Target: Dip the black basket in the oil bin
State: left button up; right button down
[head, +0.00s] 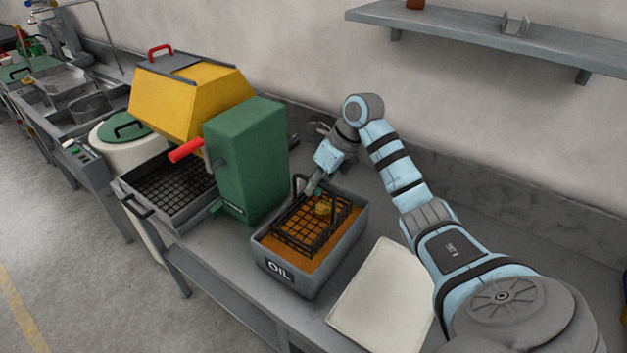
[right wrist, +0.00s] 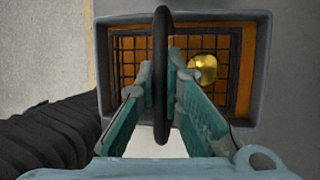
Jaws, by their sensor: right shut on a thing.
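The grey oil bin (head: 292,282), labelled OIL, stands on the bench and holds orange-brown oil. The black basket (head: 300,238) is inside the bin's opening, over or in the oil; its exact depth I cannot tell. A copper-gold coil (head: 323,208) lies in the basket, and shows in the right wrist view (right wrist: 203,66). My right gripper (head: 312,186) is above the bin, shut on the basket's black handle (right wrist: 161,75), which stands upright between the fingers (right wrist: 165,95). My left gripper is not in view.
A green block-shaped machine (head: 246,158) stands just left of the bin, beside a yellow hood (head: 187,101) and a black grid tray (head: 172,190). A wall shelf (head: 480,38) hangs above.

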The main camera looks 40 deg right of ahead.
notch_tip(320, 180, down, 6)
jog(key=b, duration=0.3)
jog(key=shift+w+r, duration=0.1)
jog(key=shift+r, duration=0.1)
jog(key=shift+f+b, duration=0.55)
jog(key=shift+f, duration=0.2)
dwell(1.3)
notch_tip(320, 180, up, 12)
jog(key=p, duration=1)
jog(key=shift+r+p, duration=0.15)
jog(key=shift+p, duration=0.15)
dwell(1.0)
